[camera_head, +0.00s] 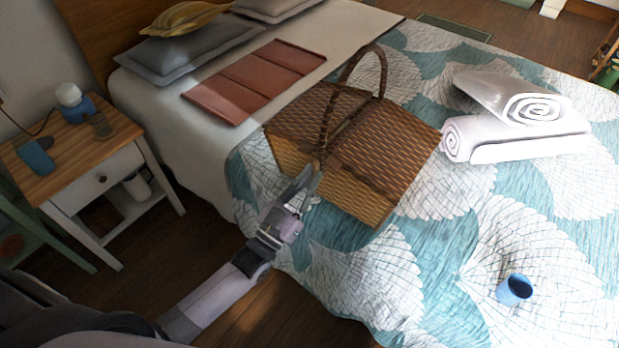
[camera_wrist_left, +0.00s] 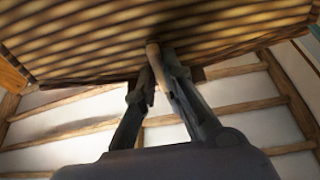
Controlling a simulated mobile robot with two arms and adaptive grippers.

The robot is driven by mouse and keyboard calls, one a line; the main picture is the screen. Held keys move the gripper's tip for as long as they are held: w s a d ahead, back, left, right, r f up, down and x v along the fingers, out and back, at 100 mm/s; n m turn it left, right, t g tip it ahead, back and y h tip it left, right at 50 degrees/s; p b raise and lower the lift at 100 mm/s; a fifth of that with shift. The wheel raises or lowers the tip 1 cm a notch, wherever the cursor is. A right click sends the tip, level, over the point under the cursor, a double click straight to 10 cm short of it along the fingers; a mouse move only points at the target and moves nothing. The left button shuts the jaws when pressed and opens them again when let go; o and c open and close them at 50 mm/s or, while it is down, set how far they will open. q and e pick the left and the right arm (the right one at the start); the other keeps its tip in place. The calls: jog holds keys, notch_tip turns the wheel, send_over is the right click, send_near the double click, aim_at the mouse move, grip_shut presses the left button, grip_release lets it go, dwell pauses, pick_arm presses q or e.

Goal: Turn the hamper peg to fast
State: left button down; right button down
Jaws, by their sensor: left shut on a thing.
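The wicker hamper (camera_head: 360,150) sits on the bed with its lid flaps down and its arched handle (camera_head: 352,85) upright. My left gripper (camera_head: 312,172) is at the hamper's near side, just below the lid edge. In the left wrist view, its two fingers (camera_wrist_left: 158,80) are shut on the small wooden peg (camera_wrist_left: 154,55), which stands out from under the woven wicker (camera_wrist_left: 90,40). The peg's far end and its fastening are hidden, so I cannot tell its turn. My right gripper is not in view.
Rolled white towels (camera_head: 520,120) and a blue cup (camera_head: 514,289) are on the bed's patterned quilt (camera_head: 450,260). A folded terracotta cloth (camera_head: 255,80) lies near the pillows. A bedside table (camera_head: 75,150) stands at the left, with open floor beside the bed.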

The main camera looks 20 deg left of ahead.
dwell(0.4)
pick_arm(q)
jog(key=c, duration=1.7)
grip_release()
jog(key=v, duration=1.2)
jog(key=shift+f, duration=0.1)
